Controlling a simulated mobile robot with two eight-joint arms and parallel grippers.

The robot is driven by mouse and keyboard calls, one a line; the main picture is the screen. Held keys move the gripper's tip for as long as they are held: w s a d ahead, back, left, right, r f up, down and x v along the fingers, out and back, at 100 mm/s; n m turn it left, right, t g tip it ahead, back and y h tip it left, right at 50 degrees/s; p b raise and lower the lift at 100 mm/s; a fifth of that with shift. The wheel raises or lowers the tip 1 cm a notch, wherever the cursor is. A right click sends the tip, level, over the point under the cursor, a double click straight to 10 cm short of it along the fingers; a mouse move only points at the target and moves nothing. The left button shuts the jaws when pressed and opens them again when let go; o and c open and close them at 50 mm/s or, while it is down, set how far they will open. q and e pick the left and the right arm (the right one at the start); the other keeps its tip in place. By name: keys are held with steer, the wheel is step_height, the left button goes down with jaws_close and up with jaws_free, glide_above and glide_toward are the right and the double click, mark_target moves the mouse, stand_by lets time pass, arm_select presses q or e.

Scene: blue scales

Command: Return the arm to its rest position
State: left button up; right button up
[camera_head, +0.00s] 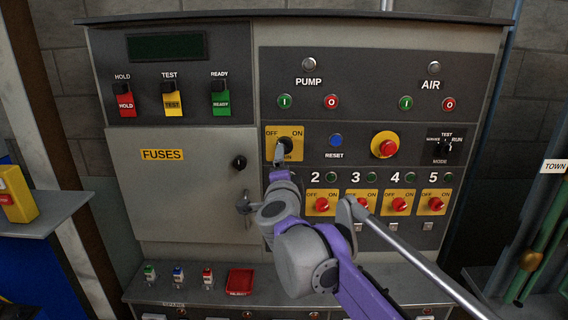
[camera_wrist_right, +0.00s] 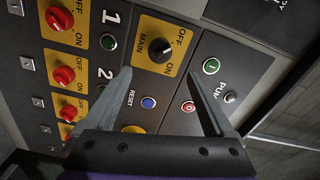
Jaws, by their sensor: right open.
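My right arm, grey and purple, rises from the bottom of the head view to the panel. Its gripper (camera_head: 278,156) is in front of the yellow MAIN switch plate (camera_head: 298,132). The black MAIN knob (camera_head: 285,145) is partly hidden by it there. In the right wrist view the two fingers of the gripper (camera_wrist_right: 162,68) are spread apart with nothing between them. The MAIN knob (camera_wrist_right: 160,50) shows whole, just beyond and between the fingertips, and looks clear of both. My left gripper is in neither view.
Red knobs (camera_head: 322,204) on yellow plates sit right of my forearm. A red mushroom button (camera_head: 389,147) and blue RESET button (camera_head: 336,141) are beside the gripper. A FUSES door (camera_head: 185,190) is on the left. A shelf (camera_head: 150,283) with small bottles juts out below.

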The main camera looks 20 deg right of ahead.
steer(key=s+a+f+n+g+y+p, duration=0.1)
steer(key=s+a+f+n+g+y, duration=0.25)
steer(key=s+f+n, duration=0.4)
steer(key=s+a+f+n+g+y+p, duration=0.1)
steer(key=s+a+f+n+g+y, duration=0.15)
steer(key=s+f+n+y, duration=0.4)
steer(key=s+d+f+n+g+h, duration=0.2)
steer(key=s+d+f+g, duration=0.1)
steer(key=s+f, duration=0.7)
steer(key=s+d+f+n+g+h+p, duration=0.1)
steer(key=s+d+f+n+g+h, duration=0.1)
steer(key=s+f, duration=0.8)
steer(key=shift+s+d+n+g+h, duration=0.45)
steer(key=shift+s+d, duration=0.25)
steer(key=shift+s, duration=0.25)
